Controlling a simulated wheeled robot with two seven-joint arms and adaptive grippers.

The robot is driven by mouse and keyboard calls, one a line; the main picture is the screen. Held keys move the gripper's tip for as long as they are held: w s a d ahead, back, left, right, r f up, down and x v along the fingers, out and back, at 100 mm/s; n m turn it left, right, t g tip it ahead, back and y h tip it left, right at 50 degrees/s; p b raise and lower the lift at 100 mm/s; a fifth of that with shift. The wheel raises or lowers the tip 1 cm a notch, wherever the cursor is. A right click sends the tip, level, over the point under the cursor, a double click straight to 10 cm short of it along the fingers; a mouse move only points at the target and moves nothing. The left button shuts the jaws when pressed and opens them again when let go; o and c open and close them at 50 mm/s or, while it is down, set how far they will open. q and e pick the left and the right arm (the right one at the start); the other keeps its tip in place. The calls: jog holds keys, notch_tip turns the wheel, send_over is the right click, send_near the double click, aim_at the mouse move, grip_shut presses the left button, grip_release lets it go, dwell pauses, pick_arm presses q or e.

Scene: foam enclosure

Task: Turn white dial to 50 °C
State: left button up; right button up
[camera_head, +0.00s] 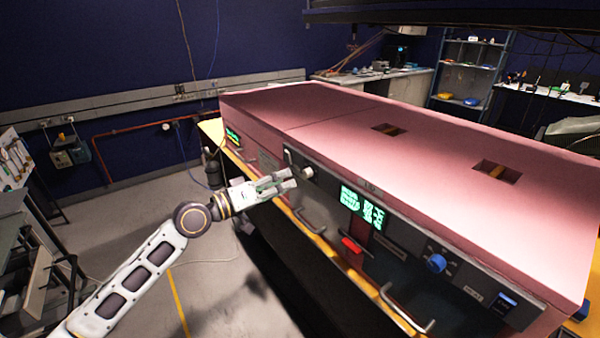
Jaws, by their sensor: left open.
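A pink foam-covered enclosure (330,130) has a dark control panel along its front. A small pale knob, which looks like the white dial (307,172), sits near the panel's left end. My left gripper (291,179) is in front of the panel, its fingers pointing right and open, with the tips right beside this knob. I cannot tell whether they touch it. The dial's pointer and scale are too small to read. My right gripper is not in view.
A blue dial (436,263), a red switch (351,246) and green displays (362,207) are further right on the panel. Metal handles (312,228) stick out below it. Open floor (215,260) lies to the left.

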aim_at(304, 174)
pick_arm(q)
jog(key=p+x, duration=0.1)
jog(key=x, duration=0.3)
jog(key=shift+d+r, duration=0.1)
jog(key=shift+d, duration=0.05)
jog(key=shift+w+d+p, duration=0.35)
jog(key=shift+w+d, duration=0.1)
jog(key=shift+d, duration=0.1)
jog(key=shift+w+d, duration=0.25)
jog(key=shift+d, duration=0.1)
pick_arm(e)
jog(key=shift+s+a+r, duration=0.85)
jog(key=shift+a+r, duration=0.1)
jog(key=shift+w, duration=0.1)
pick_arm(q)
grip_shut()
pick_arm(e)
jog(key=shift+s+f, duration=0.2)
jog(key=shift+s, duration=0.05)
